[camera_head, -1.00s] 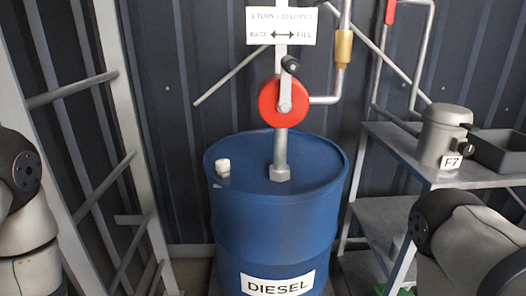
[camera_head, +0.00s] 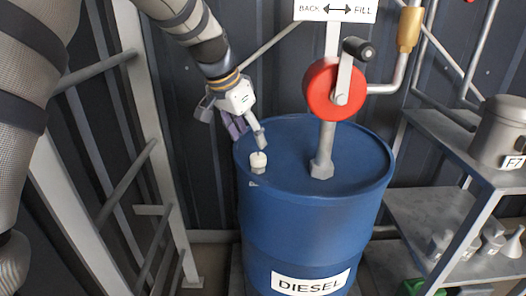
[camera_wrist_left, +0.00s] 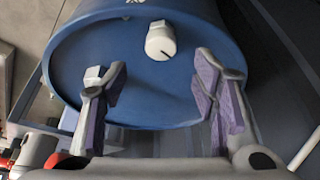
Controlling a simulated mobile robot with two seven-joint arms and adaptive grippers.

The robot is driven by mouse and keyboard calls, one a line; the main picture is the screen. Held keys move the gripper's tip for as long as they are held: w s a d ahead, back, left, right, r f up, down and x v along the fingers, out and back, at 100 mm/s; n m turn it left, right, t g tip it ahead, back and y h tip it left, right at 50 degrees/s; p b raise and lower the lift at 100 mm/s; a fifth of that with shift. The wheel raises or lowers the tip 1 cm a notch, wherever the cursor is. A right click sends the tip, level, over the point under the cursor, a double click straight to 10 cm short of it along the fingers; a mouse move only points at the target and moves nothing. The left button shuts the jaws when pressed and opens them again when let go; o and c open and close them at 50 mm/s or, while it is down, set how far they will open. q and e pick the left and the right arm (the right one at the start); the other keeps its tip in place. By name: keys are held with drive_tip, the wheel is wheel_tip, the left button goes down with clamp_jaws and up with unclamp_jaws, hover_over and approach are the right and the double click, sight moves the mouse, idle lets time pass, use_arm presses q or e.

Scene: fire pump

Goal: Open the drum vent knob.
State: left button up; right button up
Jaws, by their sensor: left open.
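The drum vent knob (camera_head: 258,162) is a small white cap on the left part of the blue drum's top (camera_head: 290,145). In the left wrist view the knob (camera_wrist_left: 161,41) has a dark line on its face and lies beyond the fingertips, between them in picture width. My left gripper (camera_head: 246,134) is just above and behind the knob in the head view. Its fingers (camera_wrist_left: 160,84) are apart with nothing between them. It looks close to the knob but not closed on it. My right gripper is not in view.
The red hand pump (camera_head: 335,90) with its crank stands on the drum, right of the knob. A metal shelf (camera_head: 440,140) with a grey can (camera_head: 500,132) is at the right. A ladder-like frame (camera_head: 120,150) stands at the left.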

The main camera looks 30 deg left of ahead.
sight(258, 156)
use_arm(q)
drive_tip(key=x, duration=0.7)
drive_tip(key=shift+f+b, duration=0.1)
drive_tip(key=shift+b, duration=0.25)
drive_tip(key=shift+c, duration=0.6)
drive_tip(key=c, duration=1)
